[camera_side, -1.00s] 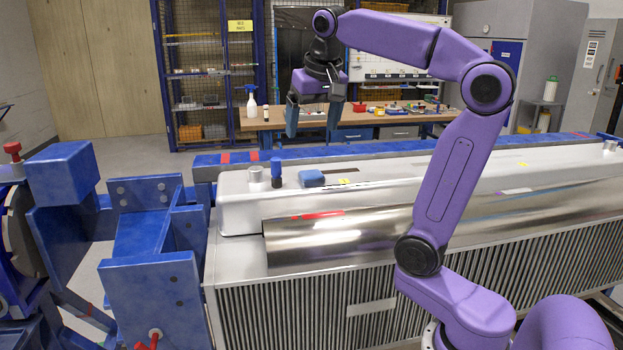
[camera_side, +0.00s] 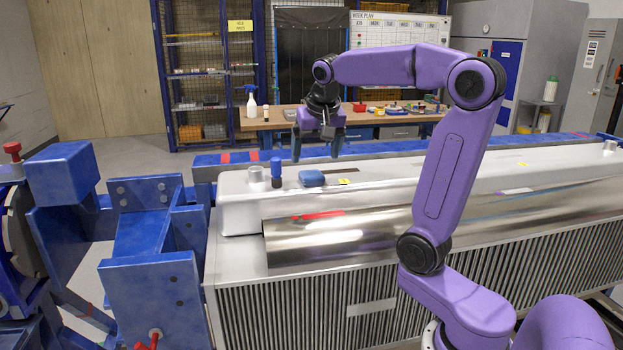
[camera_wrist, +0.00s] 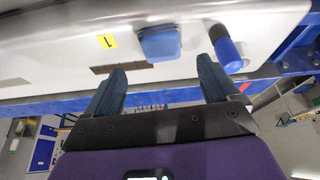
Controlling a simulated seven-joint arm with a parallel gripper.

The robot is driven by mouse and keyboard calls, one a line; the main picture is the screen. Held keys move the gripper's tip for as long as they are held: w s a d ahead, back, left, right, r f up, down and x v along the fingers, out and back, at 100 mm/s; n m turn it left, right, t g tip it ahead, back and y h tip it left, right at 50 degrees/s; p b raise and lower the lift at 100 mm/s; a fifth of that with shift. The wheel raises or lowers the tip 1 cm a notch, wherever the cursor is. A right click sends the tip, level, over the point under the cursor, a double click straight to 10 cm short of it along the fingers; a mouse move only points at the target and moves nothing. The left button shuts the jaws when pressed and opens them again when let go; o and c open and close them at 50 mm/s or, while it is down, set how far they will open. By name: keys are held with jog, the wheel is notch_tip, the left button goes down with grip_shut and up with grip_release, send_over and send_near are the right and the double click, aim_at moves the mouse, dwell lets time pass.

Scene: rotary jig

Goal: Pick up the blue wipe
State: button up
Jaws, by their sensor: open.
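The blue wipe (camera_side: 312,178) is a small folded blue pad lying on the pale top of the radiator-like unit (camera_side: 400,184). In the wrist view the wipe (camera_wrist: 160,43) lies beyond my fingertips, about between them across the picture. My gripper (camera_side: 317,160) is open and empty, above and apart from the wipe in the side view. In the wrist view its two blue fingers (camera_wrist: 163,65) stand wide apart, with nothing between them.
A blue-capped cylinder (camera_side: 276,172) stands left of the wipe, with a metal cup-like fitting (camera_side: 256,176) beside it. In the wrist view the cylinder (camera_wrist: 226,48) is close to the right finger. A yellow label (camera_wrist: 107,41) and dark strip lie near the wipe.

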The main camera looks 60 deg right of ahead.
aim_at(312, 173)
jog(key=shift+a+x, duration=0.2)
jog(key=shift+x, duration=2.95)
jog(key=shift+f, duration=0.1)
jog(key=c, duration=1.1)
